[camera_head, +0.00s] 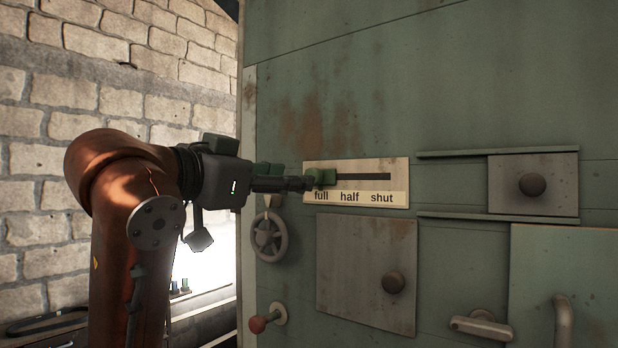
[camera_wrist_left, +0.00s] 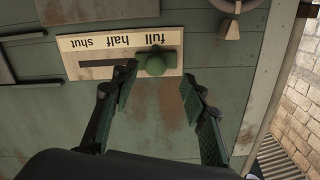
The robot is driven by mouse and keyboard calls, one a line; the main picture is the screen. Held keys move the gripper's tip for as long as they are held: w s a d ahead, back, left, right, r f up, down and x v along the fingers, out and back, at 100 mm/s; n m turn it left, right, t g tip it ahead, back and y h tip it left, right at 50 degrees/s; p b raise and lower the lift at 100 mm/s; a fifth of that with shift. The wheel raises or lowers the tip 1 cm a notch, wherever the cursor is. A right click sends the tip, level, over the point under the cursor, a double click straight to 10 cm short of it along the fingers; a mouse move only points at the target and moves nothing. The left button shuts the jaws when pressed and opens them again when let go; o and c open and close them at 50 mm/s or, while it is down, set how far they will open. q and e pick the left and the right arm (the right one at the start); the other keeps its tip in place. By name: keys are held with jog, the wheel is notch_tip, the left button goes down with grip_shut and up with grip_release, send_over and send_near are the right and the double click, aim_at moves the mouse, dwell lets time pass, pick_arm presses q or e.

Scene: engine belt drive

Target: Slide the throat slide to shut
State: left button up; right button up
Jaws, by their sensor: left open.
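The throat slide is a green knob (camera_head: 325,176) in a dark horizontal slot on a cream plate (camera_head: 400,166). The plate is lettered full, half and shut from left to right. The knob is at the slot's left end, above "full". My left gripper (camera_head: 290,182) reaches in from the left, close to the knob. In the left wrist view the plate is upside down, and the knob (camera_wrist_left: 156,62) shows beyond the open fingers of the left gripper (camera_wrist_left: 160,88). One finger overlaps the plate near the knob; I cannot tell whether it touches. My right gripper is not in view.
A handwheel (camera_head: 269,237) and a red-knobbed lever (camera_head: 259,324) are below my left gripper. A square door with a knob (camera_head: 392,282) lies below the plate. A sliding panel (camera_head: 560,185) sits between rails at the right.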

aim_at(313, 173)
pick_arm(q)
jog(key=shift+d+r+p, duration=0.4)
jog(key=shift+d+p, duration=0.25)
jog(key=shift+d, duration=0.2)
jog(key=p+x, duration=0.1)
jog(key=x, duration=0.1)
jog(key=shift+w+d+f, duration=0.1)
jog(key=shift+w, duration=0.15)
jog(key=w, duration=0.2)
jog(key=shift+w+d+f, duration=0.3)
jog(key=shift+w, duration=0.05)
jog(key=shift+s+r, duration=0.15)
jog(key=shift+s, duration=0.5)
jog(key=shift+w, duration=0.4)
jog(key=c, duration=0.4)
jog(key=shift+c, duration=0.9)
jog(key=shift+s+d, duration=0.1)
jog(key=shift+s, duration=0.05)
jog(key=shift+c, duration=0.7)
jog(key=c, duration=0.3)
grip_shut()
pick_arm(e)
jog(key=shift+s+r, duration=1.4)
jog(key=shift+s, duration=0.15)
